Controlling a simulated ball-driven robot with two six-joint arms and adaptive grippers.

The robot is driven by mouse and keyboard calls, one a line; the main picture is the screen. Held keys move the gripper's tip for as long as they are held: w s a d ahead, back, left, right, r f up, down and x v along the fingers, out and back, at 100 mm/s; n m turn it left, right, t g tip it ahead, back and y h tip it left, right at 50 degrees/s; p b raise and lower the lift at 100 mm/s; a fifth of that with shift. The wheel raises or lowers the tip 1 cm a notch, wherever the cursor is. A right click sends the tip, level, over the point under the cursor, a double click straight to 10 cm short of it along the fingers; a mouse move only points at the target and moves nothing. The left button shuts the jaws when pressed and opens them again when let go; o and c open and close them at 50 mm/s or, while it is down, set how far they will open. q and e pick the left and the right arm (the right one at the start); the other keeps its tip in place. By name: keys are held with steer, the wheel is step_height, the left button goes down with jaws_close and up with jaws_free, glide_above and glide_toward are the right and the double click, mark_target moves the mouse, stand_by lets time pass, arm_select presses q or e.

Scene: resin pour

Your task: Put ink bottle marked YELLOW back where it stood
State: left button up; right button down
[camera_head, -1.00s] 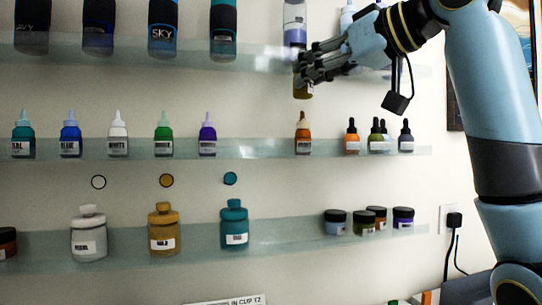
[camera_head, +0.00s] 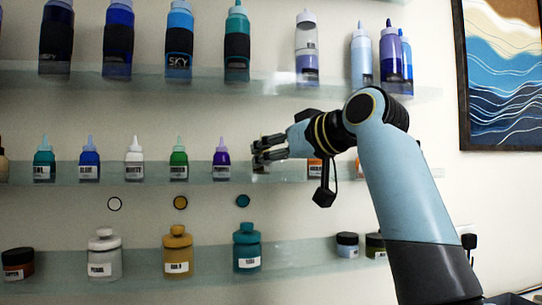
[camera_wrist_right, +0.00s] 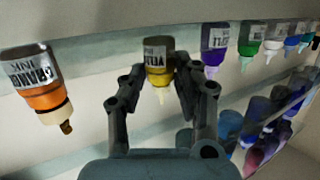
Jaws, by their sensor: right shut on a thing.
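The YELLOW ink bottle (camera_wrist_right: 158,58) shows in the right wrist view, upside down in that picture, with yellow ink and a pale nozzle. My right gripper (camera_wrist_right: 159,78) has its fingers closed around it. In the head view my right gripper (camera_head: 260,152) is at the middle shelf (camera_head: 110,173), in the gap between the purple bottle (camera_head: 221,160) and the orange bottle (camera_head: 315,167). The fingers hide most of the held bottle there. I cannot tell whether its base touches the shelf. My left gripper is not in view.
Green (camera_head: 179,160), white (camera_head: 134,160) and blue (camera_head: 89,161) bottles stand left along the shelf. The upper shelf (camera_head: 270,84) holds tall bottles. The lower shelf (camera_head: 210,262) holds pearl (camera_head: 104,258), gold (camera_head: 178,254) and teal (camera_head: 247,249) jars.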

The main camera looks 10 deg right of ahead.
steer(key=shift+f, duration=0.35)
steer(key=shift+f, duration=0.1)
steer(key=c, duration=1.1)
jaws_free()
steer(key=shift+o, duration=0.8)
steer(key=shift+w+d+f, duration=0.1)
steer(key=shift+w+f, duration=0.05)
